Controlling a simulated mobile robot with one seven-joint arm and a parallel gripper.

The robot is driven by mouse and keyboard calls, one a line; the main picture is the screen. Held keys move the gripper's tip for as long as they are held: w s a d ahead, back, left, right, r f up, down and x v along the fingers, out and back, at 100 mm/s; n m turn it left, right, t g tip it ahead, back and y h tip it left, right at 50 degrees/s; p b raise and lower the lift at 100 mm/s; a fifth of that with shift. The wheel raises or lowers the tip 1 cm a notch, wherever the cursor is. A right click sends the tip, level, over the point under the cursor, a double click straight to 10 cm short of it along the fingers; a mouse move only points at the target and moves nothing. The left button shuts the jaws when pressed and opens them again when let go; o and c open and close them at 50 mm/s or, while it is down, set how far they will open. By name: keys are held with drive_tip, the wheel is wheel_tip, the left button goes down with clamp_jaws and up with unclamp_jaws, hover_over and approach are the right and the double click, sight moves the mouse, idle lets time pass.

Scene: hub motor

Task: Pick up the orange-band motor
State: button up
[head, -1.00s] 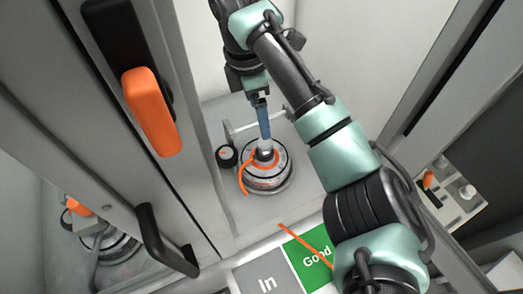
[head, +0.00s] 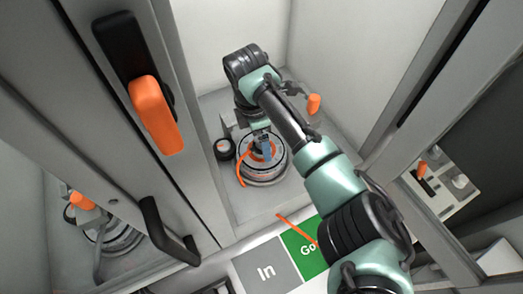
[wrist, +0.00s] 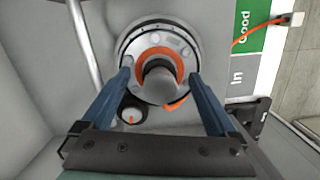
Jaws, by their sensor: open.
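The orange-band motor (head: 262,175) is a round grey hub with an orange ring and a central shaft. It sits on the grey floor of the open bay, with an orange cable curling from its left side. My gripper (head: 265,150) is over its centre, pointing down. In the wrist view the motor (wrist: 183,42) lies ahead of my gripper (wrist: 160,76), whose two blue fingers are apart, one on each side of the central shaft. I cannot tell whether the fingers touch the motor. The arm hides part of the motor's top in the head view.
An orange cylinder (head: 314,103) is at the bay's right. Grey "In" (head: 265,270) and green "Good" panels lie in front. A door with an orange handle (head: 157,115) borders the left.

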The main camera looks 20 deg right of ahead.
clamp_jaws()
drive_tip(key=shift+w+r, duration=0.1)
drive_tip(key=shift+r, duration=0.05)
idle(0.4)
